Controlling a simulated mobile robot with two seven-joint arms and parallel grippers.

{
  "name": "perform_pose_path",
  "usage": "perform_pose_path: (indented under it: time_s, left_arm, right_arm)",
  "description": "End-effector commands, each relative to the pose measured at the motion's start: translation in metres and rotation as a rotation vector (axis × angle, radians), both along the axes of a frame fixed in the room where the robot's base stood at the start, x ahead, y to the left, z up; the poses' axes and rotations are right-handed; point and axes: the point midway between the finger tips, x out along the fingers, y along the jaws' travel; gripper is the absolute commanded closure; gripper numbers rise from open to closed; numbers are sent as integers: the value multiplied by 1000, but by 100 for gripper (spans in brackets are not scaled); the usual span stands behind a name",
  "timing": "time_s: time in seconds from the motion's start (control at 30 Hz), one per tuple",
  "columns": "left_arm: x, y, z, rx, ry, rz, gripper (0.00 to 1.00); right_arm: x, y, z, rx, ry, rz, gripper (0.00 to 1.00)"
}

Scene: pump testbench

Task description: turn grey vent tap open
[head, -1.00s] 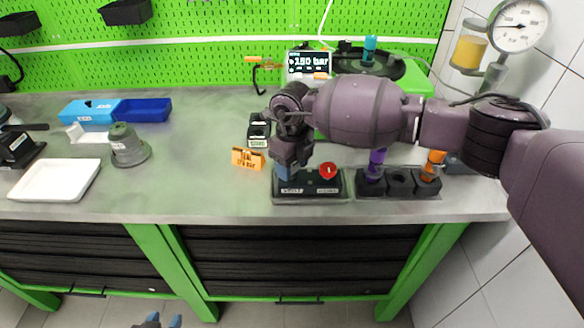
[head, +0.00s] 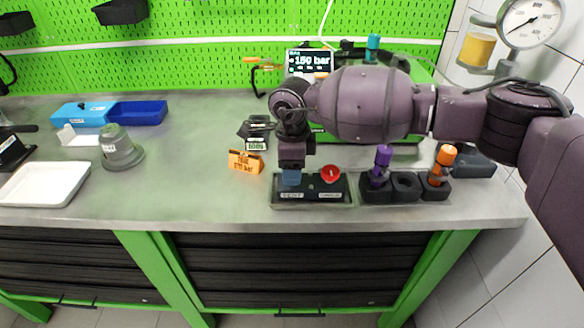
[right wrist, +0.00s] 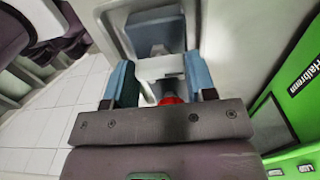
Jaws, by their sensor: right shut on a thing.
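My right gripper (head: 291,178) reaches down onto the left side of the dark valve block (head: 318,196), over the label VENT. In the right wrist view its blue fingers (right wrist: 160,85) stand either side of a light grey piece, the grey vent tap (right wrist: 160,67), and are shut on it. In the head view the gripper hides the tap, so its angle is hard to tell. A red tap (head: 330,174) sits to the right on the same block and shows partly in the wrist view (right wrist: 170,99). My left gripper is not in view.
A black holder (head: 405,186) with purple and orange handled tools stands right of the block. An orange sign (head: 245,162) and a small dark device (head: 255,132) stand left of the gripper. A display (head: 311,62) reads 150 bar. The bench middle-left is clear.

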Motion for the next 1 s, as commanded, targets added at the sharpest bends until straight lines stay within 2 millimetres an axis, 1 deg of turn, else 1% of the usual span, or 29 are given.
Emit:
perform_pose_path:
  time_s: [0.17, 0.57, 0.6, 0.73, 0.77, 1.0]
  left_arm:
    - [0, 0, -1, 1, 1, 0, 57]
    - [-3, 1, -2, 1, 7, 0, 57]
    - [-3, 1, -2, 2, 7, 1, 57]
    - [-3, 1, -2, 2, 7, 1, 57]
    - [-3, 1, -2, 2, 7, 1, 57]
    - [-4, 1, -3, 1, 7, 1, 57]
  right_arm:
    - [0, 0, 0, 1, 0, 28, 73]
    - [0, 0, 1, 1, -1, 34, 73]
    - [0, 0, 1, 1, -1, 34, 46]
    - [0, 0, 1, 1, -1, 33, 26]
    - [0, 0, 1, 1, -1, 33, 23]
    - [0, 0, 1, 0, 0, 32, 23]
